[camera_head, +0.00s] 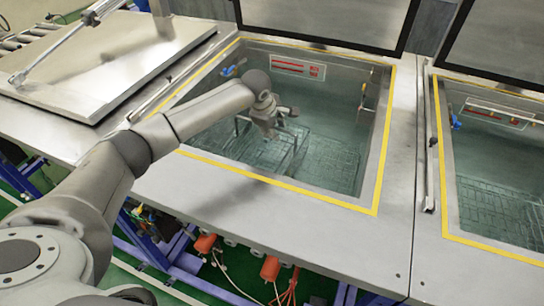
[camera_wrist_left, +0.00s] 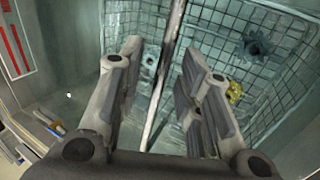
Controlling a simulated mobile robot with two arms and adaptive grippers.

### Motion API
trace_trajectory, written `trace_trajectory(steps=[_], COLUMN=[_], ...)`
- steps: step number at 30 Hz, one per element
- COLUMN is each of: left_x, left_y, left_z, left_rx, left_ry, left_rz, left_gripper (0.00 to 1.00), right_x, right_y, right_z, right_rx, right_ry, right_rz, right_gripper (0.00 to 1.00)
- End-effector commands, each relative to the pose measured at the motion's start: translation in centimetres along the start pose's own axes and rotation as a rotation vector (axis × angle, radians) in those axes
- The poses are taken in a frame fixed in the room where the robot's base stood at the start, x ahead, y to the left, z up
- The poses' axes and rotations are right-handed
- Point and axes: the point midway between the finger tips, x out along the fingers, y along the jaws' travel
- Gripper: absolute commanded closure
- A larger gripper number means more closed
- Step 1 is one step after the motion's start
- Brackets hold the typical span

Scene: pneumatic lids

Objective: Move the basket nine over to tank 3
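A wire-mesh basket (camera_head: 268,156) stands inside the open middle tank, with its bar frame rising toward my gripper. In the left wrist view the mesh basket (camera_wrist_left: 215,30) holds a dark gear (camera_wrist_left: 257,45) and a small yellow part (camera_wrist_left: 235,92). My left gripper (camera_head: 268,130) reaches down into this tank above the basket. In the wrist view, the left gripper (camera_wrist_left: 160,60) is open, and a metal bar (camera_wrist_left: 168,70) runs between its fingers. I cannot tell whether a finger touches the bar. No basket number is readable. My right gripper is not in view.
The middle tank has a yellow-edged rim (camera_head: 385,130) and a raised lid (camera_head: 330,15). Another open tank (camera_head: 500,190) is at the right. A closed metal lid (camera_head: 100,65) covers the left one. Red-marked labels (camera_head: 298,67) are on the tank's back wall.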

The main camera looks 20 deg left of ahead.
Motion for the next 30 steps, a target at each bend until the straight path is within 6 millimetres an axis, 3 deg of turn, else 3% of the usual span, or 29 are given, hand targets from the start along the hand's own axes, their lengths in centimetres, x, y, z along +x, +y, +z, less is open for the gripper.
trace_trajectory(steps=[1,7,30], left_x=[0.0,0.0,-2.4], left_y=[0.0,0.0,1.4], left_z=[0.0,0.0,-0.1], left_rx=[0.0,0.0,0.0], left_ry=[0.0,0.0,-0.001], left_rz=[0.0,0.0,0.009], left_gripper=[0.76,1.0,1.0], right_x=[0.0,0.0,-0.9], right_y=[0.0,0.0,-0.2], right_z=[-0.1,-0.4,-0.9], right_rx=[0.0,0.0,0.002], right_ry=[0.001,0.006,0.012], right_rz=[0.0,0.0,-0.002], right_gripper=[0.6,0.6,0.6])
